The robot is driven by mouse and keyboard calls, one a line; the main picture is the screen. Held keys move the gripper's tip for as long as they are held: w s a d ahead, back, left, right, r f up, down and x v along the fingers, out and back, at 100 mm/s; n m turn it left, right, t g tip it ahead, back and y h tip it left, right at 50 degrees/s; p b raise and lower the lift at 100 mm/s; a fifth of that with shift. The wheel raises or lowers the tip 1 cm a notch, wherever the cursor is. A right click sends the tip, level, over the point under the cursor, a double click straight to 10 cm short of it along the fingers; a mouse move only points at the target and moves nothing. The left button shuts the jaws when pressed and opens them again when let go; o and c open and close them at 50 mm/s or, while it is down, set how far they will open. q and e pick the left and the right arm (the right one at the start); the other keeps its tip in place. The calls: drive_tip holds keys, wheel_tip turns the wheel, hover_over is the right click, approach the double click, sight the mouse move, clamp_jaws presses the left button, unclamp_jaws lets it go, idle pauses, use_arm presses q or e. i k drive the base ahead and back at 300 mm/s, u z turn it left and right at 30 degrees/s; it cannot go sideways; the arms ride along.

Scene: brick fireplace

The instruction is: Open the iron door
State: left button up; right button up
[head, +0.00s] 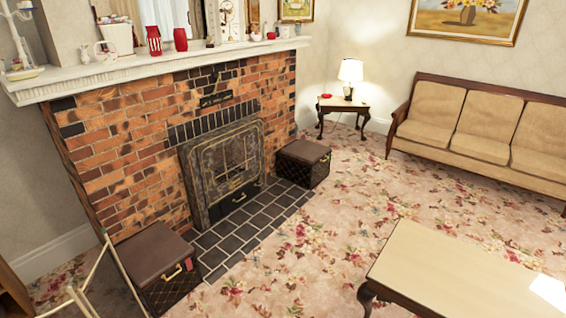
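The fine details of the door's latch or hinges are too small to tell. Neither of my grippers shows in the head view.
A dark tiled hearth (250,228) lies before the fireplace, with a brown box (158,262) at its near end and another (303,160) at its far end. A low table (450,270) stands at lower right. The flowered carpet (310,235) between is clear.

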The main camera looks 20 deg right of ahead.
sight(242, 158)
drive_tip(key=z, duration=0.65)
drive_tip(key=i, duration=5.3)
drive_tip(key=u, duration=2.4)
